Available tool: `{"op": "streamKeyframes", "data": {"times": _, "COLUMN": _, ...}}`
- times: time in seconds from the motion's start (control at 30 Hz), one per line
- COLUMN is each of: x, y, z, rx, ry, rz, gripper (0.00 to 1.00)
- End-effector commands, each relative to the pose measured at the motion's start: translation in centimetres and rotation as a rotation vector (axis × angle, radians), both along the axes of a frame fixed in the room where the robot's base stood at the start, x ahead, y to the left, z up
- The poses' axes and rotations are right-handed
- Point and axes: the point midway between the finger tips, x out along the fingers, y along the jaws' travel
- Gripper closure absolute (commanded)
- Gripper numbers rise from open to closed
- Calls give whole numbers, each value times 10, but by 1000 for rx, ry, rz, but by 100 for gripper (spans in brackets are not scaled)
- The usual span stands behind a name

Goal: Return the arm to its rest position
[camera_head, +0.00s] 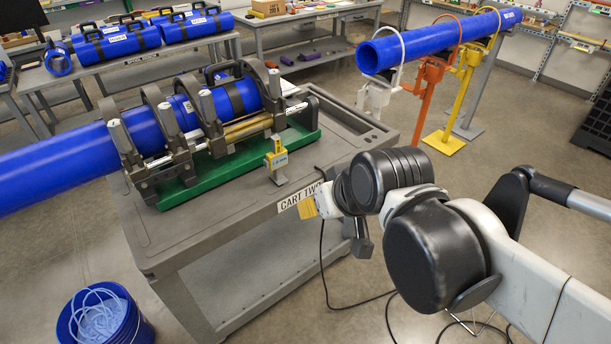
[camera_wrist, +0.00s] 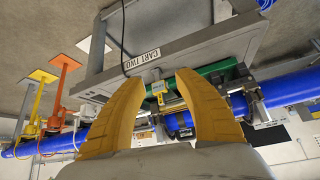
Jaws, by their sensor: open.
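My gripper (camera_wrist: 157,108) shows in the wrist view with its two yellow fingers spread apart and nothing between them. In the head view my gripper (camera_head: 309,207) is at the front right edge of the grey cart (camera_head: 225,222), close to the CART TWO label. It is partly hidden by my own wrist. My arm reaches in from the lower right with its black joints and white links. The cart also shows in the wrist view (camera_wrist: 205,55), which appears upside down. I cannot tell whether my gripper touches the cart's edge.
A pipe fusion machine (camera_head: 205,125) on a green base clamps a blue pipe (camera_head: 60,165) on the cart. A small yellow device (camera_head: 277,160) stands beside it. A blue bucket (camera_head: 105,320) is at lower left. Stands hold another blue pipe (camera_head: 435,40). Cables lie on the floor.

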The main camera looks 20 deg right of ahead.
Motion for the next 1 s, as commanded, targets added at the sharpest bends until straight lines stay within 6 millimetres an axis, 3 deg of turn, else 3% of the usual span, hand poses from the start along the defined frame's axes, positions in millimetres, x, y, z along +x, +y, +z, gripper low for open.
{"op": "streamKeyframes", "data": {"times": 0.1, "x": -27, "y": -6, "z": -4, "rx": -22, "ry": 25, "rz": -40, "gripper": 61}}
{"op": "streamKeyframes", "data": {"times": 0.23, "x": -39, "y": -10, "z": -7, "rx": -33, "ry": 36, "rz": -63, "gripper": 61}}
{"op": "streamKeyframes", "data": {"times": 0.5, "x": -40, "y": -10, "z": -7, "rx": -33, "ry": 37, "rz": -66, "gripper": 61}}
{"op": "streamKeyframes", "data": {"times": 0.67, "x": -39, "y": -10, "z": -24, "rx": -33, "ry": 36, "rz": -66, "gripper": 61}}
{"op": "streamKeyframes", "data": {"times": 1.0, "x": -39, "y": -10, "z": -20, "rx": -32, "ry": 36, "rz": -65, "gripper": 61}}
